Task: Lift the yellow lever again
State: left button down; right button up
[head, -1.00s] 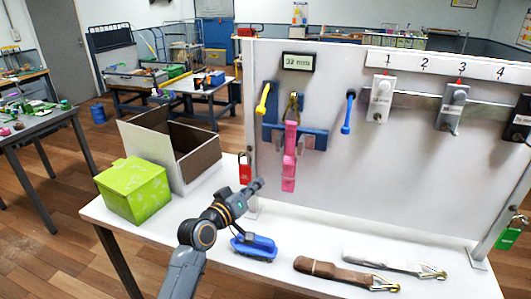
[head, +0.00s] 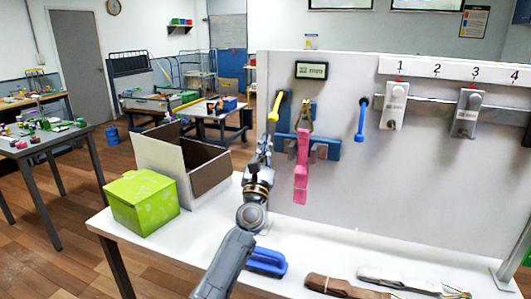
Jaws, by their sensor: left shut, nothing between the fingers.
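The yellow lever (head: 277,106) is at the left of the grey wall panel and hangs down, tilted slightly left. My left gripper (head: 265,142) is shut and empty. It points up, just below the lever's lower end; I cannot tell whether they touch. The pink strap (head: 301,170) hangs from a clip on the blue bracket (head: 326,149), right of the gripper. A small display (head: 311,70) sits above the bracket. My right gripper is not in view.
A blue lever (head: 360,120) hangs right of the bracket. Grey units hang under numbers 1 and 3. An open box (head: 168,160) and a green box (head: 142,201) stand on the white table's left. A blue-handled tool (head: 268,261) and straps (head: 342,287) lie in front.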

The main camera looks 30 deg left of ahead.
pick_arm(q)
jog(key=r+p, duration=0.2)
jog(key=r, duration=0.1)
jog(key=w+d+r+p, duration=0.1)
jog(key=p, duration=0.1)
jog(key=shift+r, duration=0.3)
dwell(0.4)
